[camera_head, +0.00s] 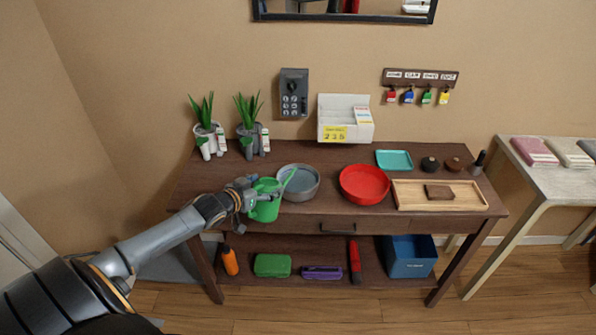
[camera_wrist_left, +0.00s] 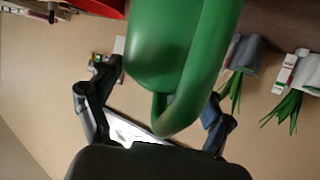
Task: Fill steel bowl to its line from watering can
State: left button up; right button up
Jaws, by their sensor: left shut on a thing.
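The green watering can (camera_head: 265,207) is at the left front of the brown table, with its spout pointing right over the rim of the grey steel bowl (camera_head: 304,193). The can looks roughly upright. My left gripper (camera_head: 247,192) is shut on the can from its left side. In the left wrist view, the can's green body and handle (camera_wrist_left: 185,70) fill the upper middle, between the fingers of my left gripper (camera_wrist_left: 155,112). The bowl's inside looks grey; I cannot make out water or the line in it. My right gripper is not in view.
A red bowl (camera_head: 364,185) stands right of the steel bowl. A wooden tray (camera_head: 410,200) and teal dish (camera_head: 394,158) are farther right. Two potted plants (camera_head: 205,128) (camera_head: 248,122) stand behind. The lower shelf holds a blue bin (camera_head: 409,258) and small items.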

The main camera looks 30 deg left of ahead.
pick_arm(q)
jog(key=shift+w+r, duration=0.35)
jog(key=shift+r, duration=0.05)
jog(key=shift+w+a+f+g, duration=0.1)
jog(key=shift+w+f+g, duration=0.05)
jog(key=shift+g, duration=0.25)
jog(key=shift+f, duration=0.2)
jog(key=shift+r, duration=0.1)
jog(key=shift+s, duration=0.25)
jog(key=shift+w, duration=0.3)
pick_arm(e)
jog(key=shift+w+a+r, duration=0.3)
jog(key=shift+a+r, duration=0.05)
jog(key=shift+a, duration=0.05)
pick_arm(q)
jog(key=shift+s, duration=0.1)
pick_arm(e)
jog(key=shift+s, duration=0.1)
